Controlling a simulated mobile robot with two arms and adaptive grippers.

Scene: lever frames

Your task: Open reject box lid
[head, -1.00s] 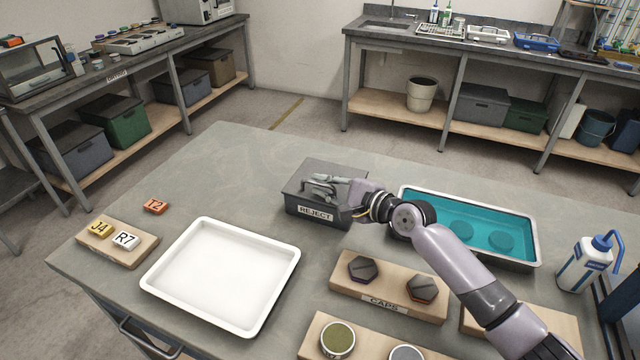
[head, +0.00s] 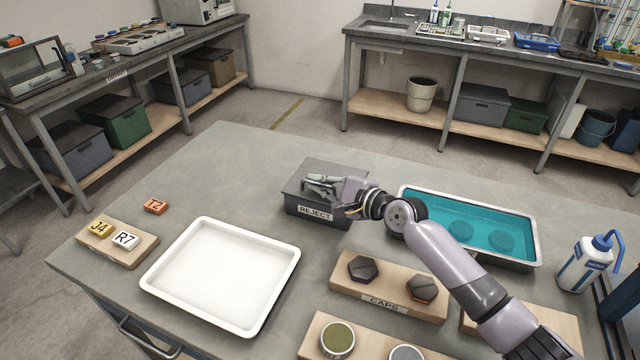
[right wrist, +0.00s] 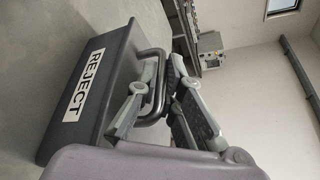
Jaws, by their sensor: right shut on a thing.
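The dark grey reject box (head: 300,207) stands on the table in the head view, with a white REJECT label on its front. Its lid (head: 322,164) is down on top. In the right wrist view the box (right wrist: 98,98) appears turned on its side, with a metal bar handle (right wrist: 158,88) arching from the lid. My right gripper (head: 314,184) is over the lid. Its fingers (right wrist: 158,75) are shut on the handle. Part of the lid and the handle are hidden behind the gripper in the head view. My left gripper is not in view.
A teal-filled tray (head: 532,248) is right of the box, beside my right arm. A white tray (head: 150,283) lies front left. A caps block (head: 350,287) is in front. The table behind the box is clear.

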